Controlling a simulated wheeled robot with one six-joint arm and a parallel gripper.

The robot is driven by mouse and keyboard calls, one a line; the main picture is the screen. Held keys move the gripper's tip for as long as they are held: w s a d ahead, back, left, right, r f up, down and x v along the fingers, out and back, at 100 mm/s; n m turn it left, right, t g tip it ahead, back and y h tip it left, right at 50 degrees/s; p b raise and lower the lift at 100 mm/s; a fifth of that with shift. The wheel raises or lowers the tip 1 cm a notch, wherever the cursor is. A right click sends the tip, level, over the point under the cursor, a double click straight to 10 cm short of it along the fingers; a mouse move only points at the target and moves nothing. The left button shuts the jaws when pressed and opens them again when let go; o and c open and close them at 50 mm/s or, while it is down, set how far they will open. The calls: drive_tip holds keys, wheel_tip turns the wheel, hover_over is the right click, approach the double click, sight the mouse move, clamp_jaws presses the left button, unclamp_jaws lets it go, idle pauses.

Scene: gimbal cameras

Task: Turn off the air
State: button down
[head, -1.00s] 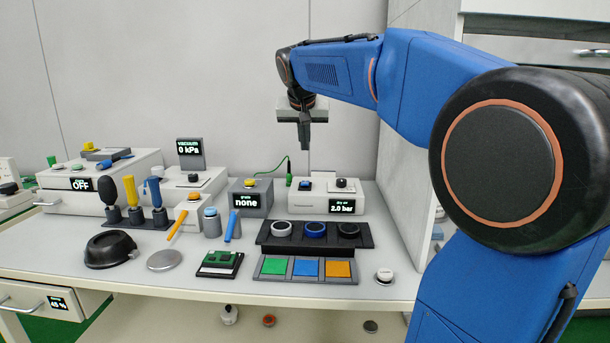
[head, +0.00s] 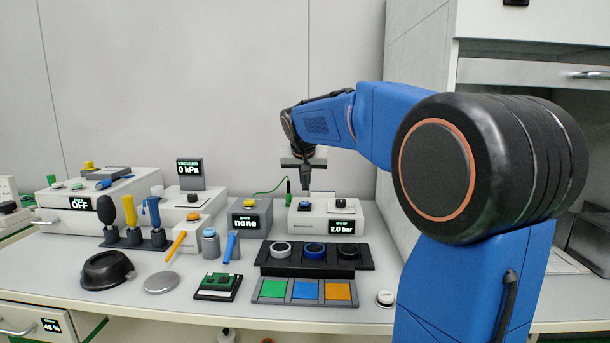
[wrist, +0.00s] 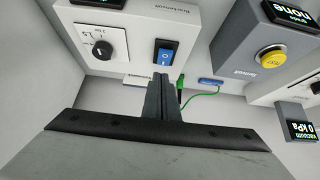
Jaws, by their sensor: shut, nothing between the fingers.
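The dry air unit (head: 370,222) is a white box on the bench with a display (head: 342,227) reading 2.0 bar. On its top are a blue rocker switch (head: 305,206) and a black knob (head: 338,204). In the wrist view the blue switch (wrist: 165,54) and the knob (wrist: 97,50) both show clearly. My gripper (head: 305,188) is shut and empty, pointing down at the back of the unit near the switch. In the wrist view its fingertips (wrist: 162,80) lie just short of the switch; I cannot tell whether they touch anything.
A grey box (head: 250,217) with a yellow button and a display reading none stands left of the unit. A green cable (head: 270,190) runs behind. A black tray (head: 283,262) with several round rings lies in front. A cabinet wall (head: 415,110) rises at the right.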

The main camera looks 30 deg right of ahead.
sight(306, 204)
drive_tip(key=shift+s+a+f, duration=0.1)
drive_tip(key=shift+f, duration=0.95)
drive_tip(key=shift+s+a+f, duration=0.1)
drive_tip(key=shift+f, duration=0.9)
drive_tip(key=shift+s+a+f, duration=0.15)
drive_tip(key=shift+s+f, duration=0.15)
drive_tip(key=shift+f, duration=0.35)
drive_tip(key=shift+r, duration=0.15)
drive_tip(key=shift+r, duration=0.65)
drive_tip(key=shift+r, duration=0.1)
